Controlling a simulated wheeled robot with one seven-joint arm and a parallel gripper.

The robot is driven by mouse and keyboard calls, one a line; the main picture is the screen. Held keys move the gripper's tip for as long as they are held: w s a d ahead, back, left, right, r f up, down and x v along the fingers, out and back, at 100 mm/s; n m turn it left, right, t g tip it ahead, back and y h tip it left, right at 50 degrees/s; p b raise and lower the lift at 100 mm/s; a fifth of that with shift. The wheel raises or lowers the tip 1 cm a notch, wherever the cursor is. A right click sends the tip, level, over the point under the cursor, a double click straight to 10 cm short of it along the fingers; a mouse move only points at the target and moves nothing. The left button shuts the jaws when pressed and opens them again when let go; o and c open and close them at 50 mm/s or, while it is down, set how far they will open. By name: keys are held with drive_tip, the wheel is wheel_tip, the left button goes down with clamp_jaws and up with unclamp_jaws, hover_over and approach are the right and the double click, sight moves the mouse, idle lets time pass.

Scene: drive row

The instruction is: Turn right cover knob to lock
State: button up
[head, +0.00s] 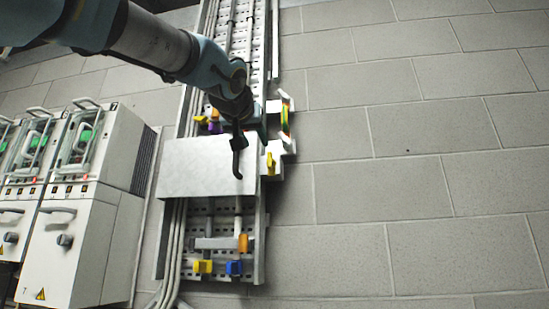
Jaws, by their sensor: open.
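A flat light-grey cover (205,168) is mounted across the perforated wall rail in the head view. A yellow knob (270,162) sits at the cover's right edge, the likeliest right cover knob. I cannot tell whether it is locked. My gripper (238,160) is open, dark, and hangs in front of the cover's right part, left of the yellow knob. It looks apart from the knob; its depth to the cover is unclear. My arm comes in from the upper left and hides part of the rail above the cover.
Above the cover, a yellow-green part (285,118) stands out on the right. Below are a yellow connector (203,267), a blue connector (235,268) and an orange piece (243,243). White drive cabinets (75,240) with handles stand left. The block wall (420,180) on the right is bare.

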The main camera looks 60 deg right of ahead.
sight(269, 153)
drive_tip(key=p+x, duration=0.2)
drive_tip(key=x, duration=0.1)
drive_tip(key=s+r+p+x, duration=0.1)
drive_tip(key=p+x, duration=0.1)
drive_tip(key=x, duration=0.1)
drive_tip(key=p+x, duration=0.2)
drive_tip(key=x, duration=0.1)
drive_tip(key=shift+s+d+r+p, duration=0.15)
drive_tip(key=shift+d+r+p, duration=0.15)
drive_tip(key=shift+d, duration=0.2)
drive_tip(key=shift+d+f, duration=0.15)
drive_tip(key=shift+d, duration=0.3)
clamp_jaws()
